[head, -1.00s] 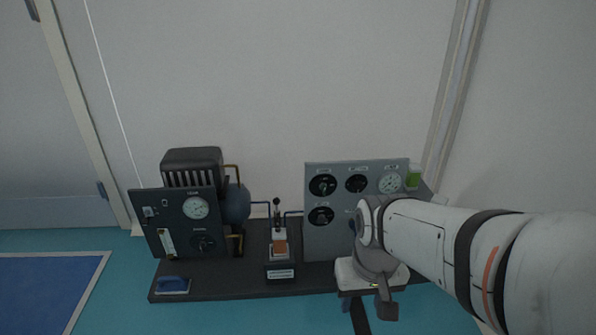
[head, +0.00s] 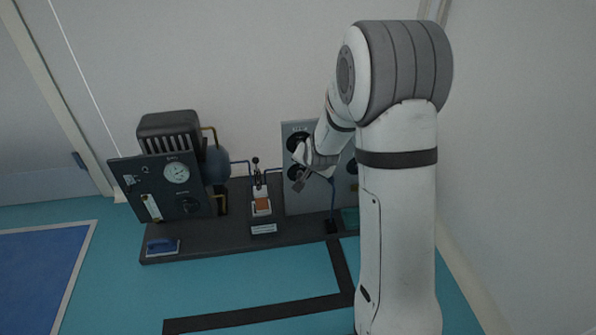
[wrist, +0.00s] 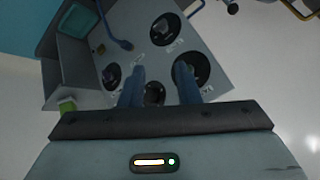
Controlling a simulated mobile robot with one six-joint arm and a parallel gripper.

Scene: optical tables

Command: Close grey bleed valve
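The grey upright panel (head: 297,204) stands at the right of the dark bench, partly hidden behind my arm. In the wrist view the panel (wrist: 140,60) appears upside down, with round black dials or knobs. One knob (wrist: 165,29) lies beyond the fingertips, another (wrist: 192,60) is partly behind the right finger, and a third (wrist: 153,93) shows between the fingers. The labels are too small to read, so I cannot tell which is the bleed valve. My gripper (wrist: 160,67) is open and empty, pointing at the panel; in the head view my gripper (head: 303,182) is close in front of it.
A dark panel (head: 160,195) with a gauge stands at the left of the bench, before a ribbed black unit (head: 168,124). A small stand with an orange block (head: 262,204) sits between the panels. The blue floor in front is open.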

